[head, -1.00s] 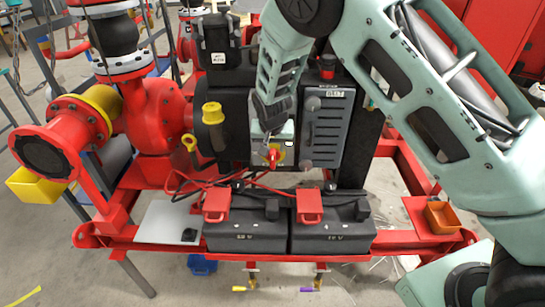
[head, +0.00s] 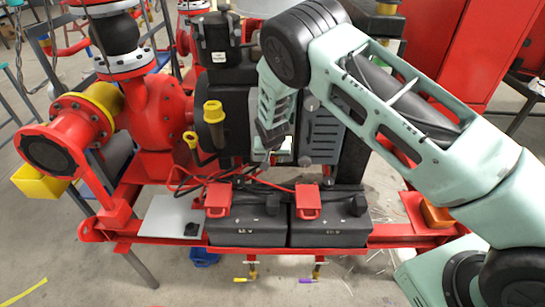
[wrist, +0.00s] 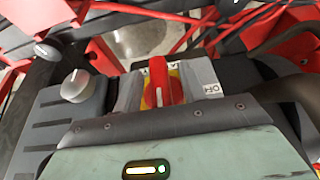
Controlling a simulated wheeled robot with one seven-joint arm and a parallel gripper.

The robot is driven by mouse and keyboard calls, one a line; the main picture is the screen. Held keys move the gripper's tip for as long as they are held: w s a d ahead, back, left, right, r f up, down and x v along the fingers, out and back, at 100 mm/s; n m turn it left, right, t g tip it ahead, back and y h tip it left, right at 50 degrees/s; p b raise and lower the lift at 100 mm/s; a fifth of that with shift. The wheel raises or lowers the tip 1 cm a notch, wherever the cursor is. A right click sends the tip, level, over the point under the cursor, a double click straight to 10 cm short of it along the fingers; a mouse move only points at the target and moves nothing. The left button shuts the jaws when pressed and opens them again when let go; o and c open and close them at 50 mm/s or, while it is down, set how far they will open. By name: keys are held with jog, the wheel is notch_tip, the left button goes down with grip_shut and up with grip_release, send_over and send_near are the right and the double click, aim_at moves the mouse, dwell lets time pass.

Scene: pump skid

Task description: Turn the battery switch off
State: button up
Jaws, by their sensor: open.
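The battery switch (wrist: 163,85) is a red handle on a yellow plate, on a grey box with white printed labels. In the wrist view its handle runs lengthwise, up and down in the picture. My gripper (head: 268,152) is at the switch panel in the head view and covers the switch there. In the wrist view, my gripper's pale green body fills the bottom, with a dark riveted edge just short of the switch. My gripper is open.
A grey ribbed control box with a round knob (wrist: 76,86) stands beside the switch. Two black batteries (head: 246,232) with red terminal covers sit below on the red skid frame (head: 150,240). Red cables run near the switch. A red pump with a yellow ring (head: 100,103) stands left.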

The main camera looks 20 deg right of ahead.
grip_shut()
jog(key=shift+a+f+h+b, duration=0.15)
jog(key=shift+h+b, duration=0.15)
jog(key=shift+b, duration=0.8)
jog(key=h+b, duration=0.2)
jog(key=b, duration=0.1)
jog(key=shift+w+f+n+g+b, duration=0.1)
jog(key=shift+f+n+g+b, duration=0.1)
jog(key=shift+n+g+b, duration=0.15)
jog(key=n+g+h+b, duration=0.1)
jog(key=h+b, duration=0.4)
jog(key=b, duration=0.2)
jog(key=shift+h+b, duration=0.3)
jog(key=h+b, duration=0.2)
jog(key=b, duration=0.1)
jog(key=n+g+h+b, duration=0.1)
jog(key=h+b, duration=0.2)
jog(key=b, duration=0.1)
jog(key=shift+f+n+b, duration=0.1)
jog(key=shift+n+b, duration=0.15)
jog(key=shift+b, duration=0.05)
jog(key=h+b, duration=0.1)
jog(key=b, duration=0.1)
jog(key=n+h+b, duration=0.1)
jog(key=h+b, duration=0.1)
jog(key=shift+r, duration=0.3)
jog(key=shift+r+h, duration=0.1)
jog(key=shift+h, duration=0.2)
